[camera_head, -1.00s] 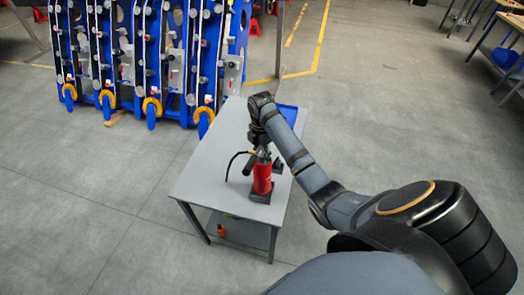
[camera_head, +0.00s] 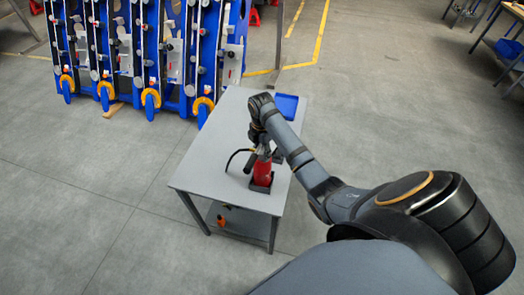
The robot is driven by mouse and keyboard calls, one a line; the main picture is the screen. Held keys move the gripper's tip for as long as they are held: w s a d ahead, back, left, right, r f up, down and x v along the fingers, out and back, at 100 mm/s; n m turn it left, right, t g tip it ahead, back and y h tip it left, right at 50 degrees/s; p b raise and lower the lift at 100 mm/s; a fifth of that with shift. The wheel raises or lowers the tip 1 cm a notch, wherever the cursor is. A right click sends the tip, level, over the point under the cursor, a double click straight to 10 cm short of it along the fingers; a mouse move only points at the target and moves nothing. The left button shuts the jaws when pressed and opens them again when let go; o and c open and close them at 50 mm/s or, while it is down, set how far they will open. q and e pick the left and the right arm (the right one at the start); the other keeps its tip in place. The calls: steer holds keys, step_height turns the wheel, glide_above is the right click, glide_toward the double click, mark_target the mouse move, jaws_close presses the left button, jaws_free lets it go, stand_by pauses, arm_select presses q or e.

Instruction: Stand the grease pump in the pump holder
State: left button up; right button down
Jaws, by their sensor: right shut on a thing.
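The grease pump is a red cylinder (camera_head: 263,172) with a dark top and a thin black hose curving out to the left. It stands roughly upright, and its lower end is inside the dark, box-like pump holder (camera_head: 260,188) near the front right edge of the grey table. Whether its base touches the holder's floor is hidden. My right gripper (camera_head: 262,150) reaches down from above and is shut on the pump's upper part; its fingers are small and partly hidden by the arm. My left gripper is not in view.
The grey table (camera_head: 215,165) is mostly bare on its left. A blue tray (camera_head: 287,106) lies at its back right. An orange item (camera_head: 221,220) is on the lower shelf. Blue harvester chassis panels (camera_head: 150,60) stand behind on open grey floor.

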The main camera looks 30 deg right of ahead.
steer(key=shift+f, duration=0.15)
steer(key=c, duration=1.2)
jaws_free()
steer(key=o, duration=0.5)
steer(key=shift+s, duration=0.1)
steer(key=shift+f, duration=0.2)
steer(key=shift+r, duration=0.15)
